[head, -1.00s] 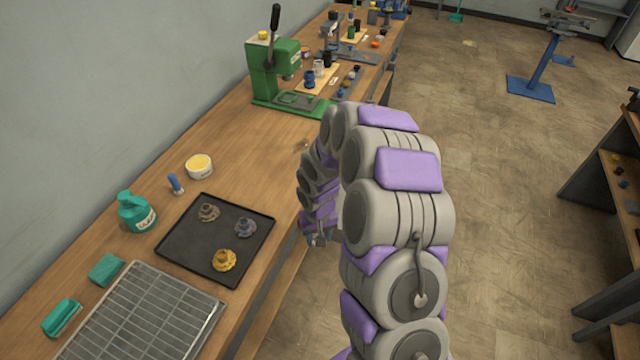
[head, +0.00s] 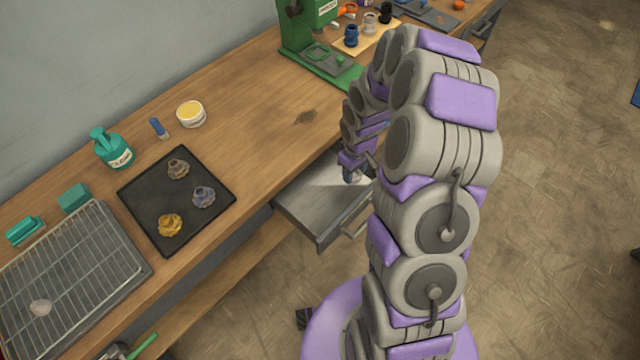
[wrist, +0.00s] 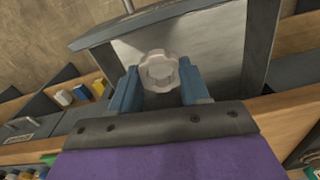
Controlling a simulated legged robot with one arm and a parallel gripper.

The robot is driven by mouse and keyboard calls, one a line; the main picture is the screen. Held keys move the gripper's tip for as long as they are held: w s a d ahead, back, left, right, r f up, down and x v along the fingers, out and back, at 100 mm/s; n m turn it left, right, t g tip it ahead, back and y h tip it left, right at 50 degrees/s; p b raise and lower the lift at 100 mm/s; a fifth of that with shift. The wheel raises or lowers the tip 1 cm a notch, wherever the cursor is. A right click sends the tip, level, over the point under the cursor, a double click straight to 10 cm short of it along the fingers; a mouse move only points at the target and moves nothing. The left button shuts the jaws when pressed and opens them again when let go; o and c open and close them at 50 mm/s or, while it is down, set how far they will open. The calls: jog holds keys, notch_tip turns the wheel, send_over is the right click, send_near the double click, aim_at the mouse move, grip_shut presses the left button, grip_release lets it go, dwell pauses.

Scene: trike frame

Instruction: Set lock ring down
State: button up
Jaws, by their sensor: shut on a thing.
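The lock ring (wrist: 158,68) is a pale grey, lobed ring with a central opening. In the wrist view my gripper (wrist: 158,88) is shut on it between two blue fingers. In the head view my gripper (head: 354,174) is small and partly hidden by my arm, over the open drawer (head: 308,208) at the bench front. The ring is hard to make out there. The drawer's grey inside (wrist: 205,50) lies behind the ring in the wrist view. The part of the drawer that shows looks empty.
A black tray (head: 140,193) holds a brown, a blue-grey and a yellow lobed part. A wire rack (head: 75,270) carries a pale lump. A teal bottle (head: 112,150), a yellow-topped tub (head: 190,114) and a green press (head: 325,62) stand on the bench. The bench middle is clear.

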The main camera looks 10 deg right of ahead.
jog(key=shift+n, duration=0.7)
jog(key=shift+w+a+f+b, duration=0.6)
jog(key=shift+w+a+f, duration=0.7)
jog(key=shift+w+f, duration=0.4)
jog(key=shift+w+a+f+b, duration=0.55)
jog(key=shift+w+a+f, duration=0.8)
jog(key=shift+w, duration=0.6)
jog(key=shift+w+a+f+b, duration=0.6)
jog(key=shift+w+a+f, duration=0.65)
jog(key=shift+w+f, duration=0.45)
jog(key=shift+d, duration=0.2)
jog(key=o, duration=1.1)
jog(key=shift+d, duration=0.1)
